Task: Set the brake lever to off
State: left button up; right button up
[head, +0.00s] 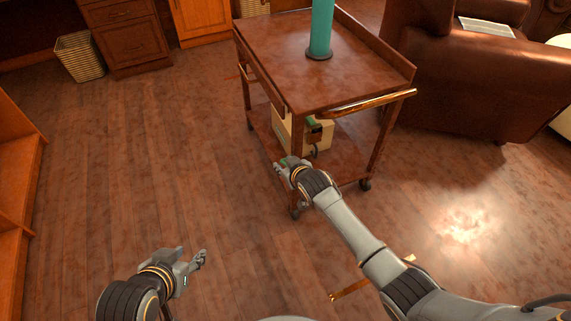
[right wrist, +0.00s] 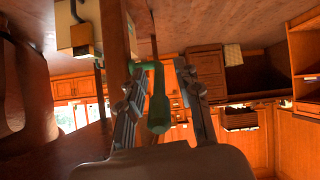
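A wooden cart (head: 340,75) stands in the head view. The green brake lever (head: 284,161) shows at the cart's near lower side, mostly covered by my right gripper (head: 284,168). In the right wrist view the lever (right wrist: 158,110) has a thick rounded handle and a thin arm running to the cart's wooden post. The handle lies between the two fingers of my right gripper (right wrist: 160,88), with visible gaps beside it, so the gripper looks open around it. No off marking is readable. My left gripper (head: 194,258) is empty over the floor, its fingers apart.
A teal cylinder (head: 321,28) stands on the cart top. A cream box (head: 290,127) sits on the lower shelf. A brass rail (head: 365,103) edges the cart. A leather armchair (head: 480,75) is at right. The floor at left is clear up to a wicker basket (head: 79,57).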

jog(key=v, duration=1.2)
jog(key=shift+f, duration=0.1)
jog(key=shift+c, duration=0.2)
